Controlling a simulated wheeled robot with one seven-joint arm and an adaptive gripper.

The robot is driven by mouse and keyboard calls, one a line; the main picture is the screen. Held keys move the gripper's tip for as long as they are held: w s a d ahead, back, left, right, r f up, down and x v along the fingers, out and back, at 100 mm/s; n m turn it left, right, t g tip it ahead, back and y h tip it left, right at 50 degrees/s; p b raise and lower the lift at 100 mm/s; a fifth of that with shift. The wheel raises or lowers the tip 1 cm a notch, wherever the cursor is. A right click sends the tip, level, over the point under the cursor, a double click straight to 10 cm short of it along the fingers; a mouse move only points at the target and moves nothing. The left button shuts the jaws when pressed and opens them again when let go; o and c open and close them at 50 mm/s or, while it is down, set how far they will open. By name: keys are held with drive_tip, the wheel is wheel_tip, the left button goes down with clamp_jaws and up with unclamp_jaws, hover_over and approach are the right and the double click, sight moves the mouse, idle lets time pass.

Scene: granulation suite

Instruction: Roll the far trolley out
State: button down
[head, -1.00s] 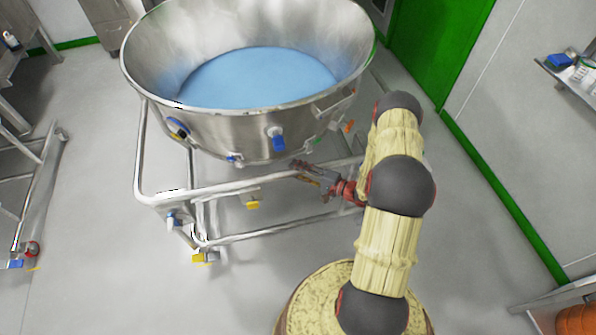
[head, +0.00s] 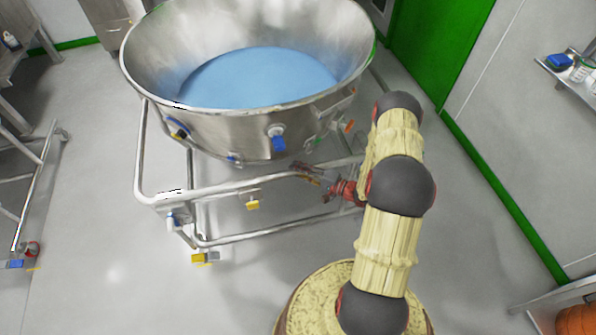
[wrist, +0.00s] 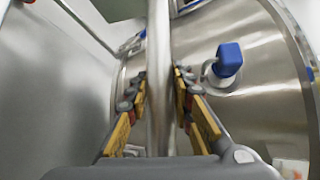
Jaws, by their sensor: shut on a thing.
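The trolley is a tubular steel frame (head: 290,236) carrying a big steel bowl (head: 215,125) with blue material (head: 260,78) inside. It stands in the upper middle of the head view. My gripper (head: 308,170) is at the trolley's near top rail (head: 225,188), below the bowl. In the wrist view my gripper (wrist: 160,90) has a finger on each side of the upright-looking steel rail (wrist: 158,60) and is shut on it. A blue-capped fitting (wrist: 229,60) on the bowl wall is just right of the fingers. The far wheels are hidden.
Another steel frame (head: 38,190) with a caster stands at the left, with clear floor (head: 90,230) between it and the trolley. A green door (head: 425,45) and grey wall are at the right. A wall shelf (head: 570,80) holds small items; an orange object (head: 577,320) lies lower right.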

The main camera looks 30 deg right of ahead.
drive_tip(key=s, duration=0.1)
drive_tip(key=s+a, duration=0.1)
drive_tip(key=s, duration=0.1)
drive_tip(key=shift+f, duration=0.15)
drive_tip(key=c, duration=1.9)
unclamp_jaws()
drive_tip(key=o, duration=0.4)
drive_tip(key=shift+w, duration=0.1)
drive_tip(key=shift+c, duration=0.2)
drive_tip(key=shift+d, duration=0.15)
